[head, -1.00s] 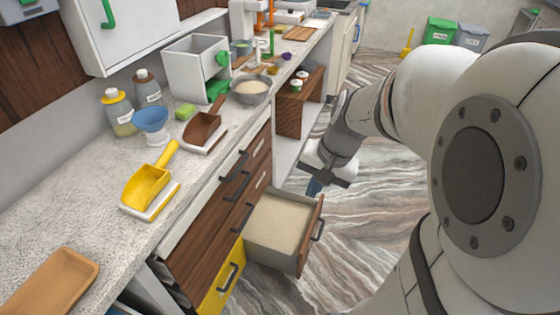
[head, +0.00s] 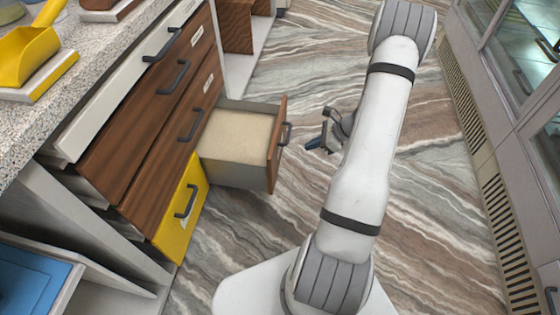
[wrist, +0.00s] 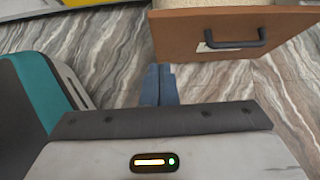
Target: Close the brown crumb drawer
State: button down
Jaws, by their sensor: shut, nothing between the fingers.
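The brown crumb drawer (head: 238,140) is pulled out of the counter, and pale crumb-like material fills it. Its brown front (head: 277,143) has a dark handle (head: 287,134) facing my gripper. In the wrist view the drawer front (wrist: 225,38) and its handle (wrist: 236,42) fill the upper right. My gripper (head: 318,144) is just right of the drawer front, apart from it, with a small gap of floor between. In the wrist view the blue fingers (wrist: 158,84) are together and empty, below and left of the handle.
Closed-looking brown drawers (head: 165,90) and a yellow drawer (head: 182,210) sit in the counter beside the open one. A yellow scoop (head: 30,48) lies on the countertop (head: 85,55). Marbled floor (head: 440,215) is clear to the right, up to a glass-fronted cabinet (head: 510,40).

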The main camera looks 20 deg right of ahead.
jog(key=f, duration=0.1)
jog(key=b, duration=0.5)
send_near(272, 157)
jog(key=shift+d+f+x, duration=0.1)
jog(key=shift+d+x, duration=0.05)
jog(key=shift+x, duration=1.45)
jog(key=shift+d+f+x, duration=0.1)
jog(key=shift+d+x, duration=0.05)
jog(key=shift+x, duration=1.5)
jog(key=shift+w, duration=0.1)
